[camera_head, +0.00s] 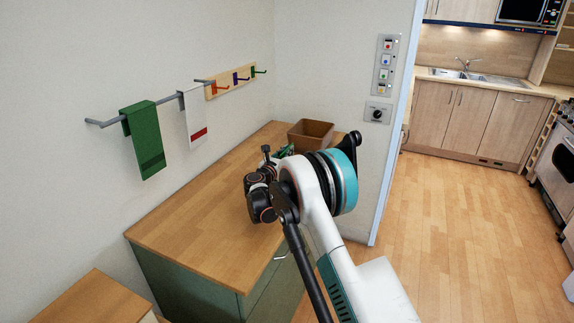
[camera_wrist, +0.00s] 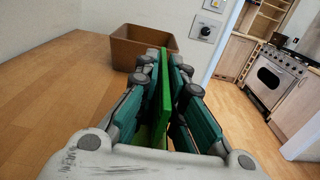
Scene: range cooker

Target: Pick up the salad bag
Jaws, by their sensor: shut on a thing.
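The salad bag shows as a thin green thing (camera_wrist: 163,95) in the wrist view, upright between the two fingers. My gripper (camera_wrist: 165,75) is shut on it. Most of the bag's sides are hidden by the fingers. In the head view my gripper (camera_head: 284,152) is mostly hidden behind my own arm, over the far right part of the wooden counter (camera_head: 190,205). I cannot tell whether the bag touches the counter.
A brown open box (camera_wrist: 140,48) stands on the counter just beyond my gripper, and shows in the head view (camera_head: 311,134). A wall with switches (camera_head: 385,65) is behind it. A green towel (camera_head: 143,140) and a white towel (camera_head: 194,117) hang at left. The counter's left part is clear.

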